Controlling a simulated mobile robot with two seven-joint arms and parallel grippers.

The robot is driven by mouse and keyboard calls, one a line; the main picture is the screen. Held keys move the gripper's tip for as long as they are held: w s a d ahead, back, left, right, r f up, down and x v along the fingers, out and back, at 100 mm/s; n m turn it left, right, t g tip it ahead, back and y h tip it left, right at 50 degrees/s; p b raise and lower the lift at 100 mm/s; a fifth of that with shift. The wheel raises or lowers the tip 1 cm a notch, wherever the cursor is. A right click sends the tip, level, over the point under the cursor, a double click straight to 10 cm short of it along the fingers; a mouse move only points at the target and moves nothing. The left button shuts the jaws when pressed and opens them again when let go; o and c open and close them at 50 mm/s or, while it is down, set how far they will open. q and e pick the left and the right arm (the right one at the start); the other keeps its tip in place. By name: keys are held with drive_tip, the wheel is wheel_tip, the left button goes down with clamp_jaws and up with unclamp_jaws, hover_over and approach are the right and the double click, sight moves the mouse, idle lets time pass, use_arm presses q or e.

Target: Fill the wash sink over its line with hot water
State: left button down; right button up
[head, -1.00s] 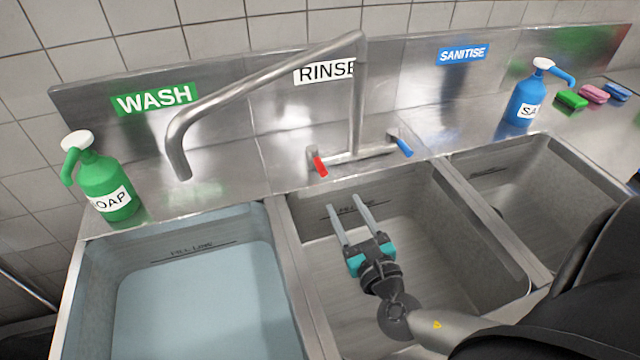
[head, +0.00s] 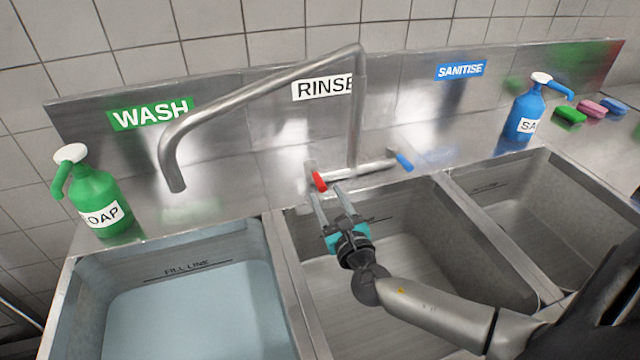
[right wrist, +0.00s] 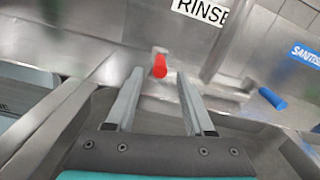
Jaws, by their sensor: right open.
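The wash sink (head: 278,290) is the left basin, under the green WASH sign. It holds pale blue water (head: 200,325), whose surface lies a little below the FILL LINE mark (head: 187,271) on the back wall. The steel spout (head: 172,165) is swung left toward the wash sink; I see no stream from it. The red tap handle (head: 319,181) sits at the left of the tap body, the blue handle (head: 403,161) at the right. My right gripper (head: 328,189) is open, its fingertips close to the red handle. In the right wrist view the red handle (right wrist: 159,65) shows between the fingertips. My left gripper is out of view.
A green soap bottle (head: 96,200) stands at the left. The rinse sink (head: 420,275) is under my right arm. At the right are the sanitise sink (head: 530,210), a blue bottle (head: 524,115) and coloured sponges (head: 570,117). The tap's upright pipe (head: 357,110) rises behind the handles.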

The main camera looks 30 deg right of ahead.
sight(320, 184)
drive_tip(key=shift+x, duration=2.75)
drive_tip(key=shift+c, duration=0.2)
clamp_jaws()
